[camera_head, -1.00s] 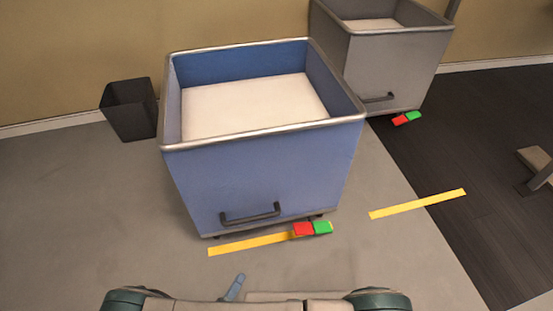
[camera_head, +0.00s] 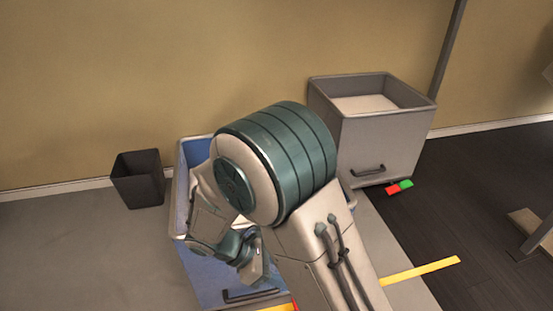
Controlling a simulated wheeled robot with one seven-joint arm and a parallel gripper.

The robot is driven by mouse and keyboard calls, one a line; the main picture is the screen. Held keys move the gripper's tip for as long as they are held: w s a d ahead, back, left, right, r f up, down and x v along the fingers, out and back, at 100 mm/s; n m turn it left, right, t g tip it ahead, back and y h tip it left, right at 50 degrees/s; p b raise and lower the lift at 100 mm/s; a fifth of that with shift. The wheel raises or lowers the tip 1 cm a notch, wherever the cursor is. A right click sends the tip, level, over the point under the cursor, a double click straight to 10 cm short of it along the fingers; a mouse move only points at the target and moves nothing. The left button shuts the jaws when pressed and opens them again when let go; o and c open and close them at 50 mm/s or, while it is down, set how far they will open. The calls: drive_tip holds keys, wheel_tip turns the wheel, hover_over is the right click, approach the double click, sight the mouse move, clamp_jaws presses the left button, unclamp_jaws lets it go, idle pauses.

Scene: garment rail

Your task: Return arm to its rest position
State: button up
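My arm stands folded up in the middle of the head view, with a large teal-banded joint at the top. Its far links bend down to the left in front of the blue bin (camera_head: 205,284). What looks like my gripper (camera_head: 258,272) is at the lower end of these links, over the front of the blue bin. Its fingers are too small and too covered by my arm to tell open from shut. I see nothing held.
A grey bin (camera_head: 385,140) with a pale inside stands at the back right. A small dark bin (camera_head: 138,178) stands by the wall at left. A yellow floor strip (camera_head: 420,270) lies at right, near a post foot (camera_head: 535,232). Grey floor at left is clear.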

drive_tip(key=s+d+r+m+t+y+p, duration=0.1)
drive_tip(key=d+r+m+y+p, duration=0.2)
drive_tip(key=r+m, duration=0.3)
drive_tip(key=s+d+r+m+t+y+p, duration=0.1)
drive_tip(key=d+r+m+p, duration=0.4)
drive_tip(key=r, duration=0.8)
drive_tip(key=s+d+r+m+t+y+p, duration=0.1)
drive_tip(key=d+r+m+y+p, duration=0.3)
drive_tip(key=r+m, duration=0.5)
drive_tip(key=shift+s+d+r+y+p, duration=0.35)
drive_tip(key=shift+s+d+r+y, duration=0.3)
drive_tip(key=shift+d+y, duration=0.35)
